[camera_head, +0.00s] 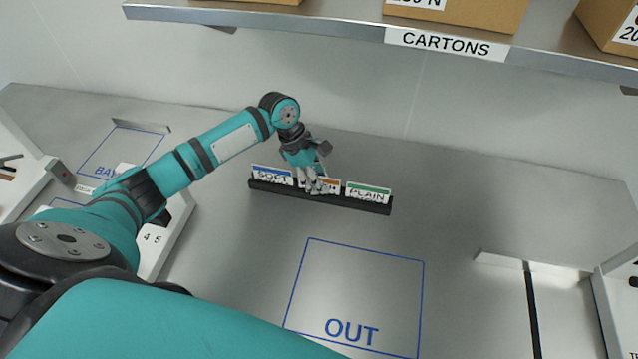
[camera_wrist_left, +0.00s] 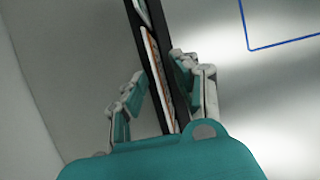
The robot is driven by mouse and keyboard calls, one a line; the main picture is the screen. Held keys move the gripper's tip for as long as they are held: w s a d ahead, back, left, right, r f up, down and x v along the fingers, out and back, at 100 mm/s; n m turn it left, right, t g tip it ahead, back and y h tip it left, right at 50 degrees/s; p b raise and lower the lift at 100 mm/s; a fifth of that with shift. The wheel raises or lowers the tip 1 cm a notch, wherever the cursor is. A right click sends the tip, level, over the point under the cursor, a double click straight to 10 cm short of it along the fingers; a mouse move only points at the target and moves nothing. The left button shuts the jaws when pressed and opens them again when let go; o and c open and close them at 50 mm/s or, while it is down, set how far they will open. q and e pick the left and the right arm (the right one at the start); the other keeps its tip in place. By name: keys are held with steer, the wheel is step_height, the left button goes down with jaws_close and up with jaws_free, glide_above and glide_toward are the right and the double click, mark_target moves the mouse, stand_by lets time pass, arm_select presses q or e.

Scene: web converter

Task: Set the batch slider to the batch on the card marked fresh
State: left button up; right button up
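A black card holder (camera_head: 320,198) stands at the back middle of the bench with three cards: a blue-topped SOFT card (camera_head: 272,175), an orange-topped middle card (camera_head: 332,185) and a green-topped PLAIN card (camera_head: 368,192). My left gripper (camera_head: 314,188) is at the middle card and hides most of its lettering. In the left wrist view its fingers (camera_wrist_left: 160,88) are spread on both sides of the holder, with the orange-edged card (camera_wrist_left: 152,65) between them. A white panel with the numbers 4 and 5 (camera_head: 152,240) shows behind my left arm; no slider knob is clearly visible. My right gripper is out of view.
A blue OUT square (camera_head: 355,295) marks clear bench in front of the holder. A metal shelf labelled CARTONS (camera_head: 446,43) with boxes hangs above. At left are a white machine (camera_head: 28,165) and another blue-outlined area (camera_head: 125,150). White equipment stands at right (camera_head: 560,300).

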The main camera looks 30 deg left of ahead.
arm_select(q)
steer(key=shift+f+p, duration=0.1)
steer(key=shift+p, duration=0.2)
stand_by(0.4)
jaws_close()
